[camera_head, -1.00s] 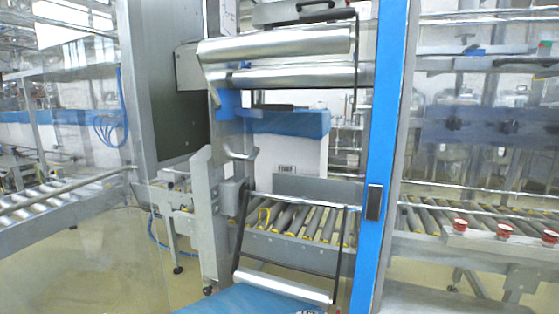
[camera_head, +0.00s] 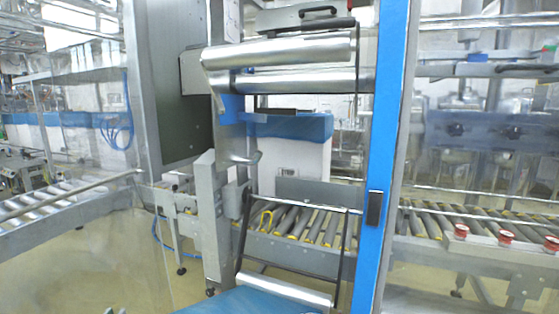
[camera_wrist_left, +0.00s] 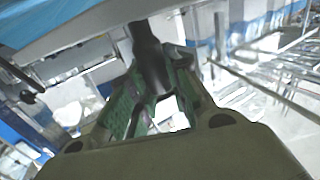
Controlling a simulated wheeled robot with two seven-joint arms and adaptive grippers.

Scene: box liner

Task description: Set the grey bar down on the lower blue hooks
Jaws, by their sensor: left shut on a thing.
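In the left wrist view my left gripper (camera_wrist_left: 155,105), with green-padded fingers, is shut on a dark grey bar end (camera_wrist_left: 150,60). The far part of the bar passes up behind a pale grey edge (camera_wrist_left: 130,36). In the head view neither gripper can be clearly seen, and the held bar cannot be picked out for sure. A blue bracket (camera_head: 232,108) sits on the upright beside the silver rollers; I cannot tell whether it is one of the hooks. The lower blue hooks are not clearly visible.
Two large silver rollers (camera_head: 278,52) are at the upper middle. A black frame (camera_head: 340,255) carries a lower silver roller (camera_head: 285,289) beside blue film (camera_head: 235,300). A blue post (camera_head: 385,150) stands to the right. Roller conveyors (camera_head: 300,222) run behind.

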